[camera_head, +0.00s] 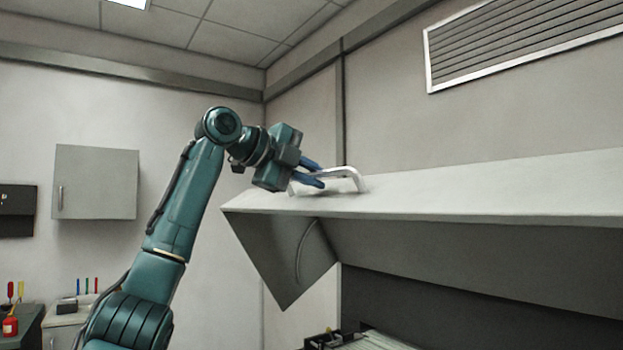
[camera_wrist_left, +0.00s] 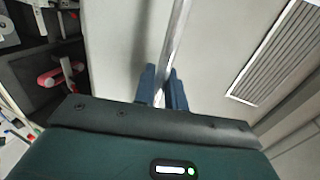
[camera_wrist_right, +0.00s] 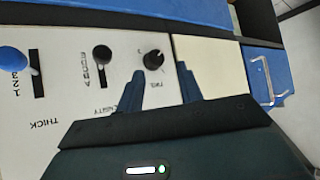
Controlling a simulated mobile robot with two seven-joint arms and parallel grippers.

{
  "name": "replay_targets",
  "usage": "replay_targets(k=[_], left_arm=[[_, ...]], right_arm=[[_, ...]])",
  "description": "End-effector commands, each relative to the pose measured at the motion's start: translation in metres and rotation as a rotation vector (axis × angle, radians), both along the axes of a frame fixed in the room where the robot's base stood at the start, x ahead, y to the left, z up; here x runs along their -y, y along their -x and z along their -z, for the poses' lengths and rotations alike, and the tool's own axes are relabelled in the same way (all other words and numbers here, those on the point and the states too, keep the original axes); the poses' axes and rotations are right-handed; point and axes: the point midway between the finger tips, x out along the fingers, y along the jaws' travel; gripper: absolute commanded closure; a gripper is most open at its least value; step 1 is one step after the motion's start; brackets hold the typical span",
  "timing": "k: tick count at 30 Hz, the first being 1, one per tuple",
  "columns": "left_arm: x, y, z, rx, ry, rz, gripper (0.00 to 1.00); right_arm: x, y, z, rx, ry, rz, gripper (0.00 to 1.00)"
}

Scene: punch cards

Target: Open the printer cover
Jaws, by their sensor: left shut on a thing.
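The printer cover (camera_head: 460,190) is a large pale grey lid, raised and tilted at the right of the head view, with the dark printer inside showing below it. Its light metal handle (camera_head: 347,172) stands on the top near the left end. My left gripper (camera_head: 318,174) is shut on the handle. In the left wrist view the handle bar (camera_wrist_left: 176,50) runs between the blue fingers. My right gripper (camera_wrist_right: 165,88) is out of the head view; in its wrist view its fingers are apart with nothing between them, in front of a panel with sliders and a knob.
The control panel (camera_wrist_right: 75,75) has a blue-knobbed slider, a black slider and a dial (camera_wrist_right: 154,58). A blue drawer front with a handle (camera_wrist_right: 262,80) is beside it. A wall cabinet (camera_head: 95,182) and a vent (camera_head: 520,40) are on the walls.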

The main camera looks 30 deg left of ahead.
Motion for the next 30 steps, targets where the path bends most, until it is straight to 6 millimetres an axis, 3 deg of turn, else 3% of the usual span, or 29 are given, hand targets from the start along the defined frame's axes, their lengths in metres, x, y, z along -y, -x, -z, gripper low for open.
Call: replay_targets(k=[5,6,12,23,30], left_arm=[[0.0,-0.001,0.001,-0.003,-0.001,0.0,1.0],[0.0,-0.001,0.001,-0.003,-0.001,0.0,0.87],[0.0,0.0,0.001,-0.002,-0.001,0.0,0.71],[-0.003,0.005,-0.001,-0.001,-0.001,-0.001,0.71],[-0.019,0.045,-0.015,0.004,0.0,-0.001,0.71]], right_arm=[[0.0,0.0,0.0,0.0,0.0,0.0,0.64],[0.0,0.0,0.0,0.0,-0.001,0.001,0.64],[0.0,0.0,0.0,0.0,-0.001,0.001,0.64],[-0.001,0.0,0.002,-0.001,-0.003,0.003,0.64],[-0.001,-0.001,0.007,0.006,-0.009,0.006,0.64]])
